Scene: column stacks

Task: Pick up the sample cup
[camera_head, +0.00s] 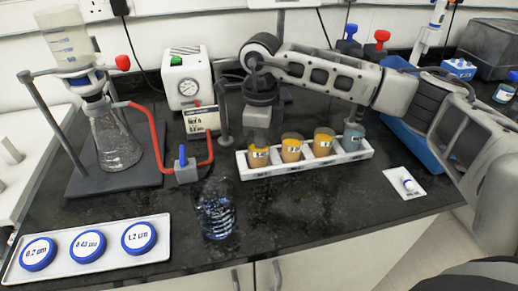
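Several sample cups stand in a white rack in the middle of the bench. The leftmost holds amber liquid (258,157), and two more amber cups (291,151) (324,144) stand to its right. The rightmost cup (353,138) looks blue-grey. My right arm reaches in from the right, and its gripper (257,122) points down just above the leftmost cup. Its finger opening is not clear, and I cannot tell whether it touches that cup's rim. My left gripper is not in view.
A filter flask (115,145) with a red hose stands left. A pump with a gauge (188,80) is behind. A clear ribbed vessel (217,212) stands in front of the rack. A tray with blue discs (88,246) lies front left. A small white card (404,184) lies right.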

